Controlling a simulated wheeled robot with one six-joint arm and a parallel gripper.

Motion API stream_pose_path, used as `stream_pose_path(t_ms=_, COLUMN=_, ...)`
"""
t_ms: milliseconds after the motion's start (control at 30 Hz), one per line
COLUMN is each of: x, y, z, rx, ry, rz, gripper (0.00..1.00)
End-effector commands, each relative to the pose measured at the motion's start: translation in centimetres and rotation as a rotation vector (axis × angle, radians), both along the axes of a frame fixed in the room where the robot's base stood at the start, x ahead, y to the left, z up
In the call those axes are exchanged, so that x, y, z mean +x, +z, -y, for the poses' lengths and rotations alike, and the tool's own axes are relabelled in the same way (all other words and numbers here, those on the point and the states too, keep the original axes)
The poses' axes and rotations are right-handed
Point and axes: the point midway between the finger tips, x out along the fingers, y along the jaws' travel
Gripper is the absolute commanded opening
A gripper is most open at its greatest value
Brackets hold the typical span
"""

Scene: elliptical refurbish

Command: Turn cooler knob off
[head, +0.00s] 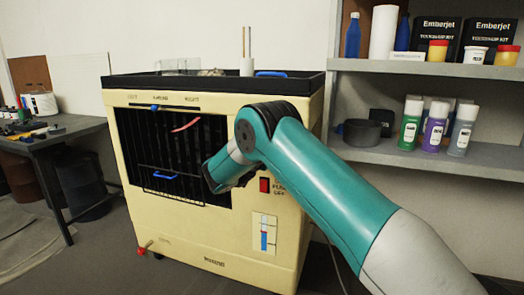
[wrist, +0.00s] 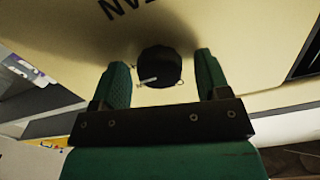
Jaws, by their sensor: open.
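The cooler (head: 215,225) is a cream box with a dark front grille (head: 165,145). In the wrist view its round black knob (wrist: 160,66) sits on the cream panel, with a light pointer line toward the lower left. Small marks stand around the knob, and part of an upside-down label shows above it. My gripper (wrist: 162,76) is open, with one green finger on each side of the knob and a visible gap to both. Whether the fingertips reach the knob's depth is unclear. In the head view my arm hides the knob and most of the gripper.
A red switch (head: 264,185) and a blue level gauge (head: 264,233) are on the cooler's front, close to my arm. Shelves (head: 420,157) with spray cans and boxes stand at right. A workbench (head: 62,130) with tools stands at left.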

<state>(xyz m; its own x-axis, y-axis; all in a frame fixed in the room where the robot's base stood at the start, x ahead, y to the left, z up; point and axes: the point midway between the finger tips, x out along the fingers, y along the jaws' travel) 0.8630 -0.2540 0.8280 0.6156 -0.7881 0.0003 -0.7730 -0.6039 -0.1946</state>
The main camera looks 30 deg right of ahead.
Motion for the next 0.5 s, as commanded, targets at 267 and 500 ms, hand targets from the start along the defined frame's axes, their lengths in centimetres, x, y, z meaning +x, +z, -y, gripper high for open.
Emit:
stream_pose_path(t_ms=267, x=-0.02, y=0.00, z=-0.03, rx=0.000, ry=0.000, rz=0.000, gripper=0.37)
stream_pose_path(t_ms=500, x=-0.05, y=-0.01, z=-0.04, rx=-0.001, ry=-0.001, rz=-0.003, gripper=0.20)
